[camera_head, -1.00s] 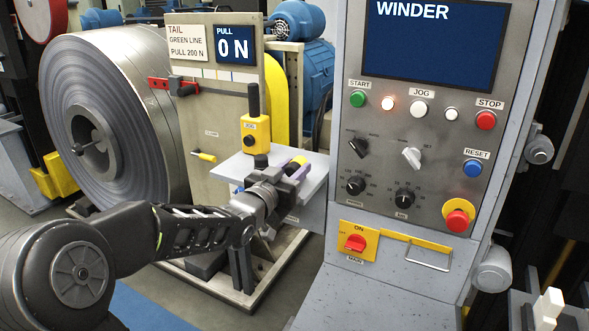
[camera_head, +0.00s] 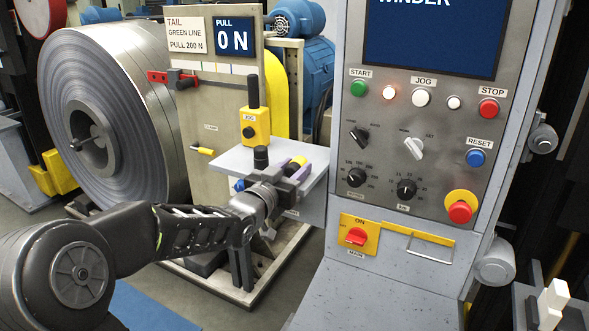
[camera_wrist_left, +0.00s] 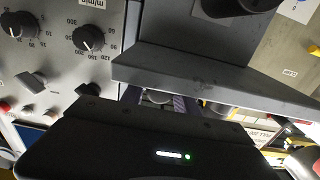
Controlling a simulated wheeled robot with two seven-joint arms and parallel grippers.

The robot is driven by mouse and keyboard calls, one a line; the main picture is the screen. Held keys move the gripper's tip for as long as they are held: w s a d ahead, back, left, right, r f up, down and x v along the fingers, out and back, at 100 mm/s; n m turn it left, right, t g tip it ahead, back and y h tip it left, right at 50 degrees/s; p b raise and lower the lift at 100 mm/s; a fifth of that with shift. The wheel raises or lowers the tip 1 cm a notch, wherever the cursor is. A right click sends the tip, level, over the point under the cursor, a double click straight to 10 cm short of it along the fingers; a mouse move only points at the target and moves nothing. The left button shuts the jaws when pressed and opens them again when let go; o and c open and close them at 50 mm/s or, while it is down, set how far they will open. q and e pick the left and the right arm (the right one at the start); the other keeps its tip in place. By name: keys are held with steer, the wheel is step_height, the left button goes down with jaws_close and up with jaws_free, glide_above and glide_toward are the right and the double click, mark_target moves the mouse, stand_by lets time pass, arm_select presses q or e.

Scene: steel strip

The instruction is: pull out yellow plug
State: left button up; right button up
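A small yellow piece with a dark end (camera_head: 296,162), which looks like the yellow plug, shows at the tip of my left gripper (camera_head: 286,176), over the grey shelf (camera_head: 235,160) beside the console. A purple part (camera_head: 305,172) is right beside it. The gripper's dark body covers most of this spot, so I cannot tell whether the fingers hold the yellow piece. In the left wrist view, the finger area (camera_wrist_left: 165,97) is under the grey shelf edge (camera_wrist_left: 200,82) and mostly hidden by the dark gripper housing. My right gripper is not in view.
The winder console (camera_head: 425,130) with knobs and buttons stands close on the right. A small yellow-handled clamp (camera_head: 203,150) is on the plate at left. A large steel coil (camera_head: 120,110) is farther left.

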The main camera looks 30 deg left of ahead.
mark_target(290, 173)
arm_select(q)
steer(key=o, duration=0.4)
steer(key=s, duration=0.8)
stand_by(0.6)
